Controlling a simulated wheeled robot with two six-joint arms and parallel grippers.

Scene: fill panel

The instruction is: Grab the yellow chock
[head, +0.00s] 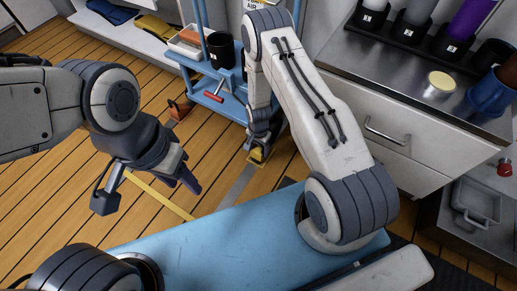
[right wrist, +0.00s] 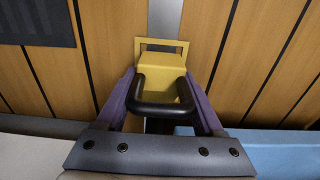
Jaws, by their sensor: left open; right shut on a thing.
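The yellow chock (right wrist: 160,62) has a black loop handle (right wrist: 160,108) and sits between the purple fingers of my right gripper (right wrist: 160,95) in the right wrist view. The gripper is shut on it. In the head view the chock (head: 257,155) shows small and partly hidden below my right gripper (head: 259,143), at floor level near the blue cart. I cannot tell whether it touches the floor. My left gripper (head: 187,178) is open and empty above the wooden floor.
A blue cart (head: 225,104) holds a black cup (head: 221,50), and an orange-brown chock-like thing (head: 180,108) lies beside it. A steel counter with drawers (head: 378,130) stands right. My blue base is at the front. Open wooden floor (head: 60,215) lies left.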

